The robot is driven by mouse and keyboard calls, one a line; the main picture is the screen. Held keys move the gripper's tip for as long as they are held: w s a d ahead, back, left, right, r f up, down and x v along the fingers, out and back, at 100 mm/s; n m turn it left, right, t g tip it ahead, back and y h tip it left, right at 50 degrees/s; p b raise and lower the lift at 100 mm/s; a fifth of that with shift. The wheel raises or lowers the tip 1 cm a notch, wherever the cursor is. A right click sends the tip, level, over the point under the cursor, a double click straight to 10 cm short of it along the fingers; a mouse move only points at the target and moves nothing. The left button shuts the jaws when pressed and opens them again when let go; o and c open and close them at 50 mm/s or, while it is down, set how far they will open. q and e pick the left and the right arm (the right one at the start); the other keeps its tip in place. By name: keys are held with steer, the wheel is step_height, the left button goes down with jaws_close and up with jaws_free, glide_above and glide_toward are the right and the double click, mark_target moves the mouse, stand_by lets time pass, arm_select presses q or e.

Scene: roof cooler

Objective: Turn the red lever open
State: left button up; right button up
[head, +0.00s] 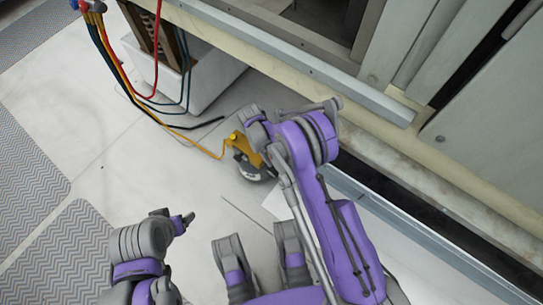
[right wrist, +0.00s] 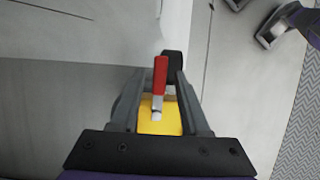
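The red lever (right wrist: 160,76) stands out between the fingers of my right gripper (right wrist: 160,98) in the right wrist view. A gap shows between the lever and each finger, so the gripper is open around it. Below the lever is a light metal end and a yellow body (right wrist: 161,120). In the head view the yellow device (head: 243,150), with a round dark gauge-like part (head: 252,172) under it, is partly covered by my right arm. The red lever is hidden there. My left gripper (head: 184,222) is low at left centre, away from the device; its finger opening is unclear.
Red, blue and yellow hoses (head: 108,50) hang at upper left; the yellow one runs across the floor to the device. A white unit (head: 195,85) and the metal cabinet edge (head: 300,55) stand behind. The light floor (head: 120,170) at left is clear, with grey patterned mats (head: 60,250).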

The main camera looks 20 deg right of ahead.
jaws_close()
stand_by(1.2)
